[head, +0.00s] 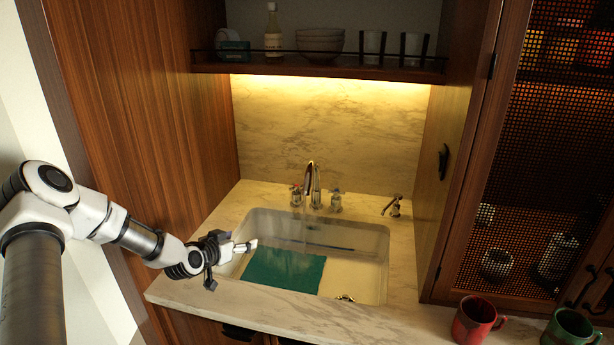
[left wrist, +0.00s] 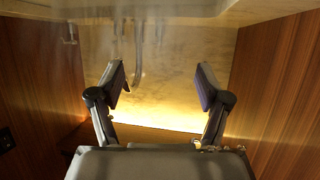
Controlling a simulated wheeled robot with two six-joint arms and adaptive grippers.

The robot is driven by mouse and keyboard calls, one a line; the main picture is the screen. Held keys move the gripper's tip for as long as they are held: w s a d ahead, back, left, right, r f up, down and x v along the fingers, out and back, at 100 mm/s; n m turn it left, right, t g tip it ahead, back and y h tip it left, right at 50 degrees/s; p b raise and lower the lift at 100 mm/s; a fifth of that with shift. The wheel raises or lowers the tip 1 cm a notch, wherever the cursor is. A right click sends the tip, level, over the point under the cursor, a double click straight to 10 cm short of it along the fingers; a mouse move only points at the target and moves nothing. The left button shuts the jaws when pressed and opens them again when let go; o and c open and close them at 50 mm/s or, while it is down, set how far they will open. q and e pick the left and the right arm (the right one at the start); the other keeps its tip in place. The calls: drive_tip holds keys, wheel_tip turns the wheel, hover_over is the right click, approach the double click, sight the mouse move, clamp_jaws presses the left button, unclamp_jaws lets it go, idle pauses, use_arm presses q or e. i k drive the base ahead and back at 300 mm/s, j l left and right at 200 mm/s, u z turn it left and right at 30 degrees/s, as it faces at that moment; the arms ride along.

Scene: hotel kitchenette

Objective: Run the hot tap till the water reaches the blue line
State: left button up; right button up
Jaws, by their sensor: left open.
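The sink (head: 372,228) is set in the marble counter, with a dark blue line (head: 335,247) on its far inner wall. A chrome tap spout (head: 313,182) rises behind it; it also shows in the left wrist view (left wrist: 138,55). The hot handle with a red mark (head: 295,195) is left of the spout, and the cold handle with a blue mark (head: 336,201) is right of it. I cannot make out a water stream or level. My left gripper (head: 252,245) is open and empty over the sink's left side, apart from the handles; its two fingers show in the left wrist view (left wrist: 162,85).
A soap dispenser (head: 392,206) stands right of the tap. A red mug (head: 473,321) and a green mug (head: 569,329) are at front right. Wooden walls enclose both sides; a shelf (head: 320,69) hangs above.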

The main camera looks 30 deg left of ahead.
sight(297, 187)
drive_tip(key=i+j, duration=0.1)
drive_tip(key=i, duration=0.4)
drive_tip(key=i+j, duration=0.1)
drive_tip(key=i, duration=0.4)
